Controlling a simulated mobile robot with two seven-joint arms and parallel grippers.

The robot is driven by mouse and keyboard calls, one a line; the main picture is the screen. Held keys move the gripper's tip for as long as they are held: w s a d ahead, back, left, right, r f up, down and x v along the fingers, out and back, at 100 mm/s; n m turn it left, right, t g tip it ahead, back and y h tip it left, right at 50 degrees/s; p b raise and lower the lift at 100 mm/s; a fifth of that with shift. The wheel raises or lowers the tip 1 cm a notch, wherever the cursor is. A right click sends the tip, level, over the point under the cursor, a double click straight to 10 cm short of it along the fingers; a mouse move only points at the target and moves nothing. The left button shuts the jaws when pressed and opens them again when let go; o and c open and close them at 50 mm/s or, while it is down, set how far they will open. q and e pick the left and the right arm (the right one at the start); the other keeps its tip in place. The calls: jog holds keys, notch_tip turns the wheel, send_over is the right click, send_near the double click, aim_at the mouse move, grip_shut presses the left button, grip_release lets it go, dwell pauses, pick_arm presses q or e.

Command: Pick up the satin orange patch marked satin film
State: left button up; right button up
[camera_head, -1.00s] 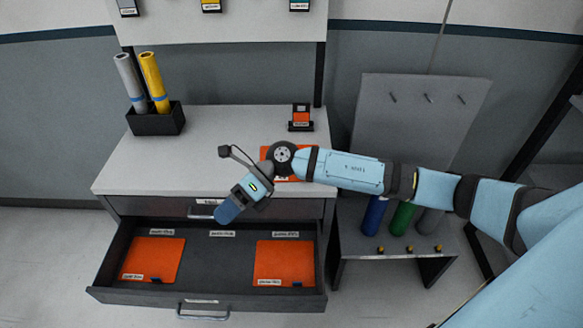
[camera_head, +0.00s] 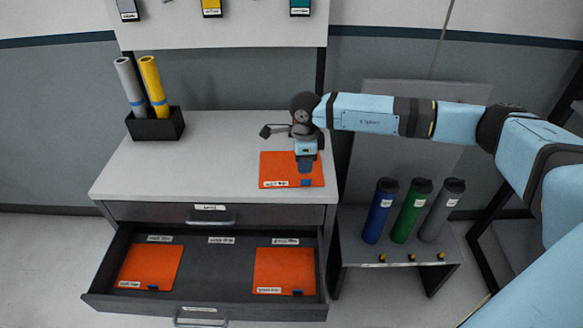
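A square orange patch (camera_head: 275,164) lies flat on the right front of the desk top. It bears a small white label on its front edge, too blurred to read surely, and a dark blue tab at the front right. My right gripper (camera_head: 305,168) points down over this patch and hides part of it. I cannot tell whether its fingers touch the patch or are open. Two similar orange patches lie in the open drawer, one in the left part (camera_head: 152,266) and one in the right part (camera_head: 284,270). My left gripper is out of view.
The drawer (camera_head: 215,305) stands open below the desk, its middle part empty. A black holder (camera_head: 155,125) with a grey and a yellow roll stands at the back left. Blue, green and grey bottles (camera_head: 411,210) stand on a low shelf at right.

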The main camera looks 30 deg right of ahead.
aim_at(307, 177)
jog(key=f, duration=0.1)
jog(key=f+p, duration=0.1)
jog(key=f, duration=0.3)
jog(key=shift+s+d+f, duration=0.25)
jog(key=shift+s+d, duration=0.05)
jog(key=shift+s, duration=0.05)
jog(key=shift+f, duration=0.35)
jog(key=shift+c, duration=0.4)
grip_shut()
